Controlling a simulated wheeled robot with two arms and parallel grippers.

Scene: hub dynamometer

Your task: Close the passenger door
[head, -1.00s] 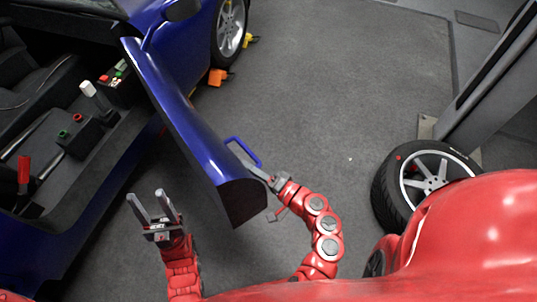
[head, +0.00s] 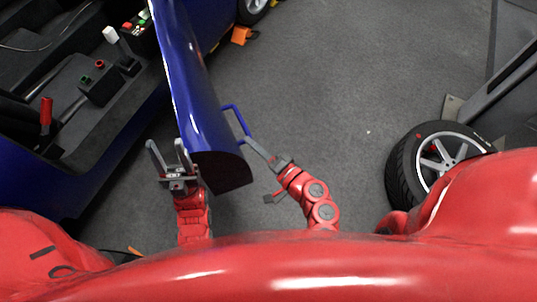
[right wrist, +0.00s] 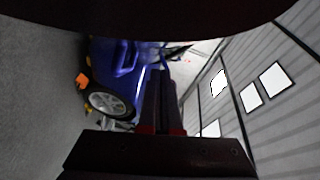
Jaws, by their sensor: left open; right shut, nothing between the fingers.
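The blue passenger door (head: 203,105) stands open from the blue car, its free end towards me. Its blue loop handle (head: 236,115) is on the outer, right side. My right gripper (head: 250,144) is shut and empty, its tips close by the handle's near end; I cannot tell whether they touch. Its dark fingers also show in the right wrist view (right wrist: 162,98). My left gripper (head: 168,155) is open and empty, pointing up the picture on the door's inner side, close to its free end. Contact there cannot be told.
The car's cabin has a console with a red lever (head: 46,112) at the left. A loose tyre (head: 401,170) lies on the right beside a grey post (head: 500,82). An orange chock (head: 240,35) is by the car's wheel. The floor between door and tyre is clear.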

